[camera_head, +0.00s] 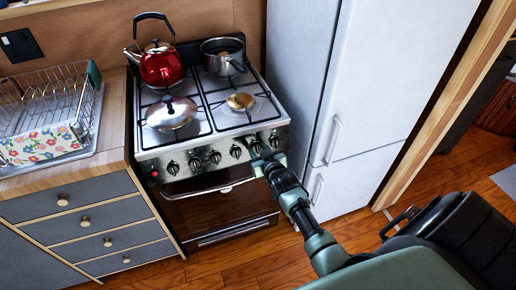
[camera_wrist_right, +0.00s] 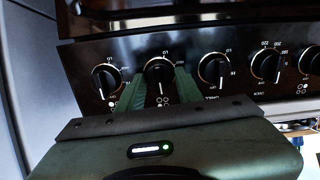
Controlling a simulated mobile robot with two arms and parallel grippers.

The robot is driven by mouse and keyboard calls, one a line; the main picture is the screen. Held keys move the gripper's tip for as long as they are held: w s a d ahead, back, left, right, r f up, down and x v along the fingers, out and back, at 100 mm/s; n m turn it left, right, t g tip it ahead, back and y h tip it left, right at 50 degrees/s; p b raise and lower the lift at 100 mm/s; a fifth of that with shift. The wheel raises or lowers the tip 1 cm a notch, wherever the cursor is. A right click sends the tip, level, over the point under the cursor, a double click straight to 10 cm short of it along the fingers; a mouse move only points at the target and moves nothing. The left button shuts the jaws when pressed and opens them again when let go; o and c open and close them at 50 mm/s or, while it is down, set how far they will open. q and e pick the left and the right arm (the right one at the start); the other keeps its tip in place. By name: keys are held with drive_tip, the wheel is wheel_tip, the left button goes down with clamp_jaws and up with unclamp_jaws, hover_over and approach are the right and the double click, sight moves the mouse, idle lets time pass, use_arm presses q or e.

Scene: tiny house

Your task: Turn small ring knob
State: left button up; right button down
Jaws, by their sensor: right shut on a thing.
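My right gripper (camera_head: 264,158) is at the right part of the stove's front panel. In the right wrist view my right gripper (camera_wrist_right: 160,88) has its two green fingers on either side of a round black knob (camera_wrist_right: 160,73) with a light pointer line, and it is shut on it. The pointer runs up and down in that view, toward a small mark of circles below. The fingers hide part of the knob's sides. More black knobs (camera_head: 215,157) run along the panel in the head view. My left gripper is not in view.
The stove top (camera_head: 207,119) carries a red kettle (camera_head: 162,66), a pot (camera_head: 222,57), a lidded pan (camera_head: 171,112) and a small item (camera_head: 241,101) on a burner. The oven handle (camera_head: 208,189) lies below the knobs. A fridge (camera_head: 345,70) stands close on the right.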

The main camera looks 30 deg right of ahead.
drive_tip(key=shift+f+m, duration=0.1)
drive_tip(key=shift+m, duration=0.4)
drive_tip(key=c, duration=1)
unclamp_jaws()
drive_tip(key=shift+o, duration=0.2)
drive_tip(key=shift+s, duration=0.1)
drive_tip(key=v, duration=0.7)
drive_tip(key=shift+s+r, duration=0.2)
drive_tip(key=shift+s, duration=0.15)
drive_tip(key=shift+a, duration=0.1)
